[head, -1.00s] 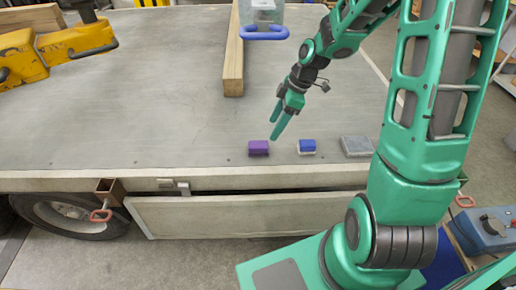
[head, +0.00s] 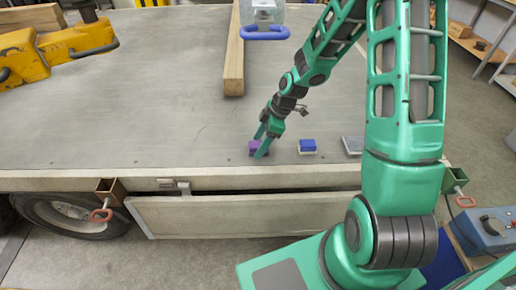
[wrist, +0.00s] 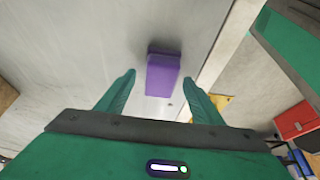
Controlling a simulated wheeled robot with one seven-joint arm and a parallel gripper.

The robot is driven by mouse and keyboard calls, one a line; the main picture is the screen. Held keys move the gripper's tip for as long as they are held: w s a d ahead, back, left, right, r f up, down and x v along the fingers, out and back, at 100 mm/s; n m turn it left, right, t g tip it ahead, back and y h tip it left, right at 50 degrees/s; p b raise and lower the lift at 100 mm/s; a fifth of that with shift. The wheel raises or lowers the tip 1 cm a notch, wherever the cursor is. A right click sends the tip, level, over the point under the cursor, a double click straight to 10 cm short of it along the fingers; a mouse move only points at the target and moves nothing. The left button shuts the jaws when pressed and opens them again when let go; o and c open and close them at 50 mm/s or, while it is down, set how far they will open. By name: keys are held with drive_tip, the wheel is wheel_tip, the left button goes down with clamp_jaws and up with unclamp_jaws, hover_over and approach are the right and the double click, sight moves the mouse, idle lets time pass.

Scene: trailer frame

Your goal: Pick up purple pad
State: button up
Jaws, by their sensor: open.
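The purple pad (head: 254,147) lies near the front edge of the grey trailer bed (head: 150,115), partly hidden behind my gripper's fingers in the head view. In the wrist view the purple pad (wrist: 162,74) shows as a block with a dark side, ahead of the fingertips and between their lines. My gripper (head: 262,150) is open and empty, with its fingers apart in the wrist view (wrist: 160,85). I cannot tell whether the fingertips touch the pad.
A blue pad (head: 307,146) and a grey pad (head: 352,145) lie to the right along the same edge. A wooden beam (head: 235,55) lies behind. A yellow clamp-like tool (head: 60,45) is at the far left. The bed's left middle is clear.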

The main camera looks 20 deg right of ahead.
drive_tip(key=shift+a+f, duration=0.15)
drive_tip(key=shift+f, duration=0.3)
drive_tip(key=c, duration=1.2)
drive_tip(key=shift+w+r, duration=0.1)
drive_tip(key=shift+r, duration=0.05)
